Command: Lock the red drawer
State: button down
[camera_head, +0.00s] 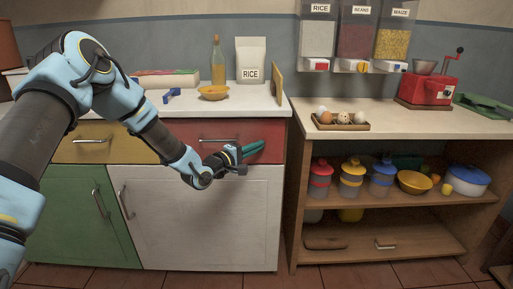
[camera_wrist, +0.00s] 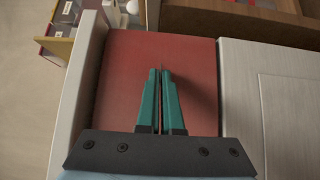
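The red drawer (camera_head: 270,130) is under the counter, right of the yellow drawer, and looks closed. I cannot tell whether the tips touch the front. No lock or keyhole is plain; my fingers may cover it.
A white door (camera_head: 205,220) is below the red drawer. The yellow drawer (camera_head: 75,150) and green door (camera_head: 80,215) are at left. A small blue object (camera_head: 172,95), an orange bowl (camera_head: 214,93) and a rice bag (camera_head: 250,58) stand on the counter. An open shelf (camera_head: 440,125) is at right.

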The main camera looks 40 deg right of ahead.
dwell(0.5)
jog(key=shift+s+d+r+m+t+y+p, duration=0.3)
jog(key=shift+m+t+y+p, duration=0.65)
jog(key=shift+m+y+p, duration=0.75)
jog(key=shift+s+d+r+m+t+y+p, duration=0.15)
jog(key=shift+r+m+t+y+p, duration=0.2)
jog(key=shift+m+t+y+p, duration=1.3)
jog(key=shift+s+d+r+m+t+y+p, duration=0.3)
jog(key=shift+m+y+p, duration=0.6)
jog(key=shift+y, duration=1.55)
jog(key=shift+w+a+f+m, duration=0.1)
jog(key=shift+w+m, duration=0.05)
jog(key=shift+m, duration=0.1)
jog(key=c, duration=1.1)
grip_release()
